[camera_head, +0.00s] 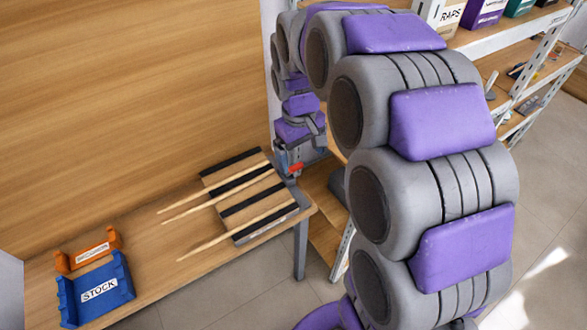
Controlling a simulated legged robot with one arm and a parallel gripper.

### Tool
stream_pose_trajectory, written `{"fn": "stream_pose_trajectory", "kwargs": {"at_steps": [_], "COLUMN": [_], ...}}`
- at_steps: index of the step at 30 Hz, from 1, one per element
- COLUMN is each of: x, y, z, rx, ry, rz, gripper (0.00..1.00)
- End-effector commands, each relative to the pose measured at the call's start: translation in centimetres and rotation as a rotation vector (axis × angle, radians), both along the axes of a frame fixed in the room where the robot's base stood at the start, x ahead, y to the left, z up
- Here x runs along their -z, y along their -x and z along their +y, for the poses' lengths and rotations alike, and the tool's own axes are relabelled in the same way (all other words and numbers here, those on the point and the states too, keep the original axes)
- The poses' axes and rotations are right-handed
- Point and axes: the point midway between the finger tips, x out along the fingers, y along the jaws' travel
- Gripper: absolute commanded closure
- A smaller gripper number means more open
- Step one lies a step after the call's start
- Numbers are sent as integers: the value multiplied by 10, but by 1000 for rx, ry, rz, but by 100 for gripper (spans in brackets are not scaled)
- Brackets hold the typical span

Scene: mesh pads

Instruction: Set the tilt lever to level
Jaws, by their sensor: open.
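A small red part (296,168) shows at the board's right end and may be the lever's handle; I cannot make out the lever's shape or setting. My gripper (287,166) is low beside this end, close to the red part. Its jaws are open. It is small in view, and I cannot tell whether it touches the red part or the board.
A blue bin (98,290) labelled STOCK and an orange bin (88,252) stand at the bench's left end. A wooden panel (120,100) rises behind the bench. Shelves (495,75) with boxes stand at the upper right. My arm blocks much of the middle.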

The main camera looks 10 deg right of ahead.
Motion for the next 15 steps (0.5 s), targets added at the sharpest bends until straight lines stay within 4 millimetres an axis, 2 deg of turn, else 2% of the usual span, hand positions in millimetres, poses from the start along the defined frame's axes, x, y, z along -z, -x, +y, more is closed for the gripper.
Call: {"fn": "stream_pose_trajectory", "kwargs": {"at_steps": [1,3,7,12,15], "x": [8,16,32,48,52], "y": [-20,-45,-85,-118,-126], "z": [0,0,-1,-2,-3], "rx": [-18,-45,-91,-130,-139], "ry": [3,8,18,30,34], "rz": [-5,-18,-36,-52,-56], "gripper": [4,4,4,4,4]}}
